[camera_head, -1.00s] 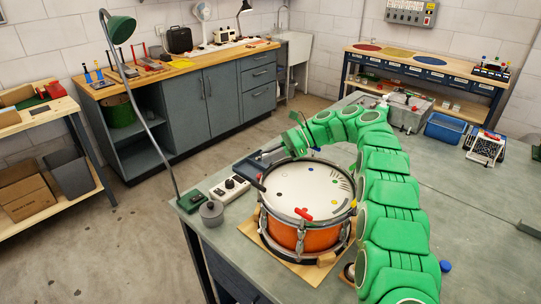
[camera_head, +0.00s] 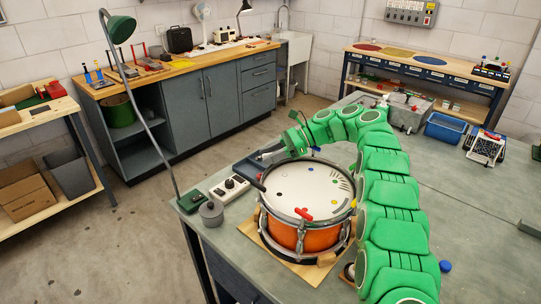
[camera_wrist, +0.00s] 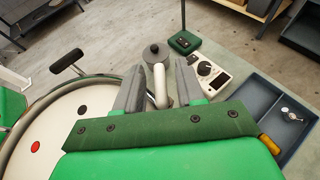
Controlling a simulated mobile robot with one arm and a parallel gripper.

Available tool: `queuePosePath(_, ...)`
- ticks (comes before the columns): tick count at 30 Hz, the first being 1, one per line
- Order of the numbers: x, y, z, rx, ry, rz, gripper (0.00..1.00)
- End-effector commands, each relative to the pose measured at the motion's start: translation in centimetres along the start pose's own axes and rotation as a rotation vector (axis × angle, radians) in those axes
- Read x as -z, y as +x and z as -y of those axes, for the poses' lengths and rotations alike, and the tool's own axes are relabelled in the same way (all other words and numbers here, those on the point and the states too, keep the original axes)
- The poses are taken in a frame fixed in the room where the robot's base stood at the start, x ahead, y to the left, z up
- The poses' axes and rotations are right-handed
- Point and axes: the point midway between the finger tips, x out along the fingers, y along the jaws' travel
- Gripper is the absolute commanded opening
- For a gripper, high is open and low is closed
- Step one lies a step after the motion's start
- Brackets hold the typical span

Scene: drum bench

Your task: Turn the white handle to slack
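The orange snare drum (camera_head: 302,238) with a white head stands upright on a wooden board on the bench. The white handle (camera_wrist: 160,88) shows in the wrist view beside the drum, as a short pale bar between my fingers. My gripper (camera_wrist: 159,72) is open, with a finger on either side of the handle and visible gaps to it. I cannot tell how far the fingers are above it. In the head view the handle is hidden behind the drum and my green arm (camera_head: 385,190).
A black T-shaped key (camera_wrist: 67,62) stands up at the drum's rim. A grey round canister (camera_head: 211,212), a white box with a knob (camera_head: 230,188) and a dark green box (camera_head: 194,202) stand left of the drum. A dark blue tray (camera_wrist: 279,117) lies nearby.

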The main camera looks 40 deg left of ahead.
Motion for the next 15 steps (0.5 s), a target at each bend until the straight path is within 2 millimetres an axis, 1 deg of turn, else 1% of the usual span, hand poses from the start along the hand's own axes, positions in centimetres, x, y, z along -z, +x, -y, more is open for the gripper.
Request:
queuePosePath(11, -2.7, -1.1, -0.1, -0.001, -0.001, 0.000, 0.38)
queuePosePath(15, -2.9, -1.2, -0.3, 0.000, 0.000, 0.000, 0.38)
